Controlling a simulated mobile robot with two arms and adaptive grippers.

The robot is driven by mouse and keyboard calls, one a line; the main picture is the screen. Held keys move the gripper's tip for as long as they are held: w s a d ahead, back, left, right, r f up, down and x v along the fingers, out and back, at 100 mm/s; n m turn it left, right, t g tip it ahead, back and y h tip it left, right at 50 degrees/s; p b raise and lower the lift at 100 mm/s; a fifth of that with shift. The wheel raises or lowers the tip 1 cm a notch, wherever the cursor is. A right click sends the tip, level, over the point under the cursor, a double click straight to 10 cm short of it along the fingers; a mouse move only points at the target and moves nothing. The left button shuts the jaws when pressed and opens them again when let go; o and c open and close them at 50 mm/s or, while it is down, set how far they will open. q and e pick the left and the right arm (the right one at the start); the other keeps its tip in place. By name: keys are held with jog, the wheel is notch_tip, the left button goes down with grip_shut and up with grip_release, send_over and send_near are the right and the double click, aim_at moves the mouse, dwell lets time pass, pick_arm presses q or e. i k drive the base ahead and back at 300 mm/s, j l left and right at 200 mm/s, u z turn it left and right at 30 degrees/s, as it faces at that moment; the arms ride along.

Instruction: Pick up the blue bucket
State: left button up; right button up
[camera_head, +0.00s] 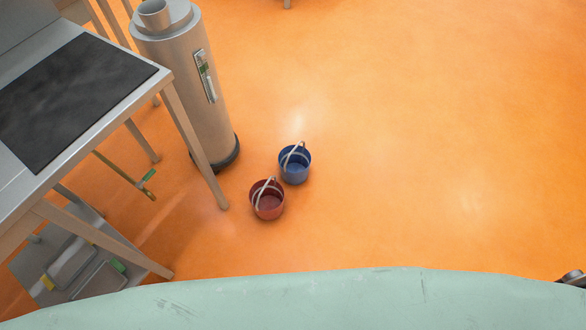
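The blue bucket (295,173) stands upright on the orange floor, near the middle of the head view. Its light handle is raised and arches over the opening. A red bucket (267,207) stands close beside it, lower and to the left, with its handle also raised. Neither of my grippers can be made out in the head view. Only a small dark piece shows at the lower right edge, too little to identify.
A metal table (150,83) with a black top panel is at the left, with legs and a lower shelf. A steel cylinder (187,120) stands behind the buckets. The orange floor (440,130) to the right is clear.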

aim_at(294, 160)
jog(key=i+l+u, duration=0.1)
jog(key=i+l, duration=0.15)
jog(key=i+l+u, duration=0.1)
jog(key=i+l, duration=0.15)
jog(key=l, duration=0.2)
jog(key=i+l+u, duration=0.1)
jog(key=l, duration=0.3)
jog(key=i, duration=0.1)
